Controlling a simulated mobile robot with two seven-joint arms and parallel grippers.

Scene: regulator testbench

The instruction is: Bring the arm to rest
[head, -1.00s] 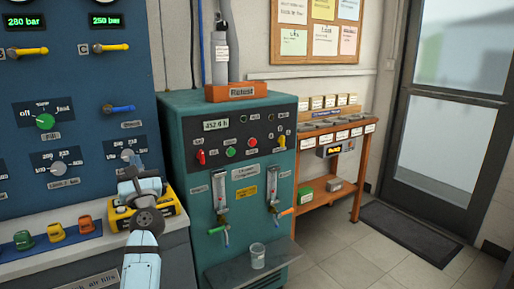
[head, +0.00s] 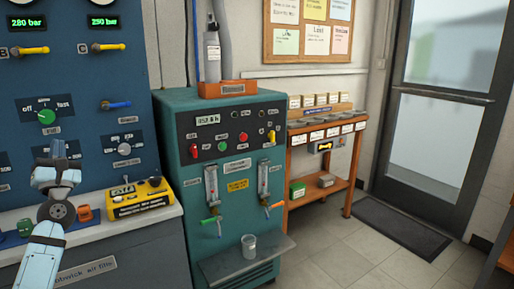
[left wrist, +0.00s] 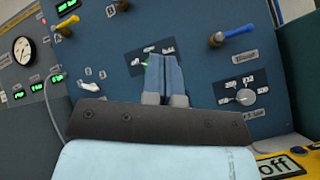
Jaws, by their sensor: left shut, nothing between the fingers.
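My left gripper (head: 58,152) is in front of the blue panel (head: 90,90) at the left of the head view, above the light bench top. In the left wrist view its two blue fingers (left wrist: 164,75) are together with nothing between them. They point at the panel and partly cover the off/fast dial, whose green knob (head: 46,116) shows in the head view. From these views I cannot tell whether the fingertips touch the panel. My right gripper is not in view.
A yellow box (head: 139,198) stands on the bench right of my left arm. An orange shelf table (head: 325,150) and a door are further right.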

